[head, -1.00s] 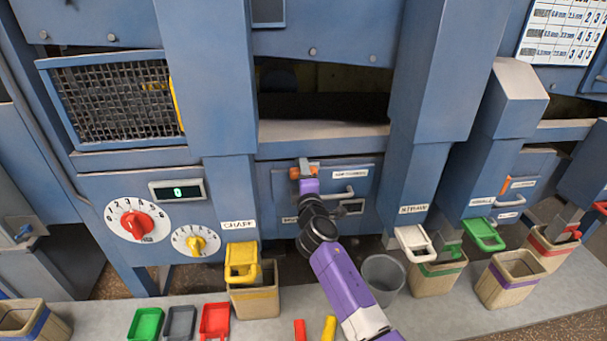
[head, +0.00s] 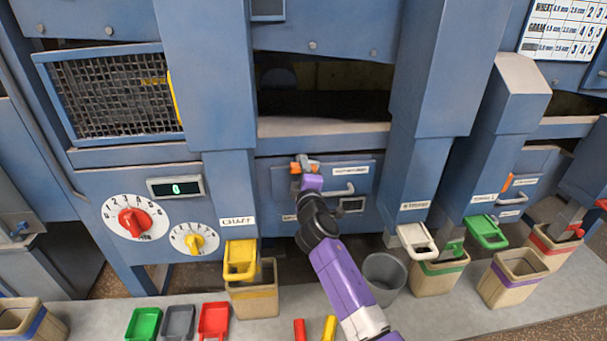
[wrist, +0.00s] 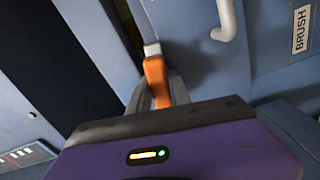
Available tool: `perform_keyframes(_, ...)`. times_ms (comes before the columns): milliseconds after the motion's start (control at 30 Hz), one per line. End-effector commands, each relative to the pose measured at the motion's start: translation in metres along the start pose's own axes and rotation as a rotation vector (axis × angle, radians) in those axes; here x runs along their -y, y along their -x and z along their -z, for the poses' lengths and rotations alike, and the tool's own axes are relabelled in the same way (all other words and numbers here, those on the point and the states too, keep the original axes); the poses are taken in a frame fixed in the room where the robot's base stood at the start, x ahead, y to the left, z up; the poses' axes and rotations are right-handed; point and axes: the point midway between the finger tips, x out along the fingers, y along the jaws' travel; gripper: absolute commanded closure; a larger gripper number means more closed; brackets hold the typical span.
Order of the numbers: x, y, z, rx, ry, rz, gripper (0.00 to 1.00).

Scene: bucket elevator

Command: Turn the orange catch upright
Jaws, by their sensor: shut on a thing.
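The orange catch (head: 296,168) is at the upper left of the blue door panel (head: 331,167) in the head view, partly hidden by my gripper. In the wrist view the orange catch (wrist: 157,80) runs from between my fingers toward a pale metal piece at its far end. My gripper (wrist: 160,95) is shut on the catch, with a grey finger on either side. In the head view my gripper (head: 305,172) reaches the door from below. The catch's exact angle on the door is hard to tell.
A light handle (head: 341,190) is on the same door, right of the catch. Blue chutes stand on both sides. A yellow scoop-like spout (head: 240,260), a grey bucket (head: 384,274) and several bins stand below. Small trays lie on the ledge at lower left.

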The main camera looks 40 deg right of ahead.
Motion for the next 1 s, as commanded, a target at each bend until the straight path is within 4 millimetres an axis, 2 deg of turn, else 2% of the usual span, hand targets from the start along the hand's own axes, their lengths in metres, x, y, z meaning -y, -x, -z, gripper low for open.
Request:
perform_keyframes(100,0.0057,0.0004,-0.0002,-0.001,-0.105,0.000,1.00)
perform_keyframes(1000,0.0063,0.0003,-0.0002,-0.001,-0.960,0.001,1.00)
